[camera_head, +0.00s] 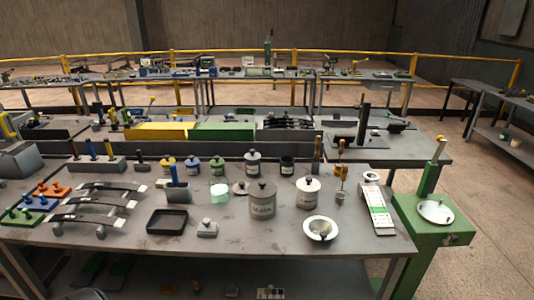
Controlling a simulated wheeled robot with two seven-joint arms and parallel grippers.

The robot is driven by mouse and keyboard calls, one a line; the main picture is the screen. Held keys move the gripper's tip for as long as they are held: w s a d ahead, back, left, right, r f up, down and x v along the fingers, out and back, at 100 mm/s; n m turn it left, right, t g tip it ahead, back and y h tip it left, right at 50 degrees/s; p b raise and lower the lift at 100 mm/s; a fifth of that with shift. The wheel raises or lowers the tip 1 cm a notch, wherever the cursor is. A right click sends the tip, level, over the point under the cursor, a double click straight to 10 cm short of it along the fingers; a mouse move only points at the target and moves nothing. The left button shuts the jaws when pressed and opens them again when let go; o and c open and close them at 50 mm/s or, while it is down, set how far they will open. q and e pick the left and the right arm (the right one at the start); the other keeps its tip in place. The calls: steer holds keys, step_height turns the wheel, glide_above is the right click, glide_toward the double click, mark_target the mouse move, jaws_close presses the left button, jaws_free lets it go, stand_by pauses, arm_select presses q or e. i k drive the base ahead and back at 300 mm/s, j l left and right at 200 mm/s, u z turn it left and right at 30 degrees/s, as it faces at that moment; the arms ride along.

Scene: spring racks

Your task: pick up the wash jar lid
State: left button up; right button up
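A large grey jar (261,206) with a dark label stands near the middle of the front table; its lettering is too small to read surely. A grey lid (263,187) with a dark knob sits on top of it. A smaller pale jar (307,199) to its right also has a knobbed lid (308,184) on. A separate round lid with a dark knob (240,188) lies just left of the large jar. I cannot tell for certain which is the wash jar. Neither of my grippers shows.
A glowing pale-green jar (219,193), a black tray (167,221) and a white funnel-like dish (320,230) stand around the jars on the grey table (260,242). Curved springs (92,207) lie left. A green stand (435,225) is right of the table.

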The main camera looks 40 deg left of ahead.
mark_target(241, 188)
steer(key=u, duration=1.6)
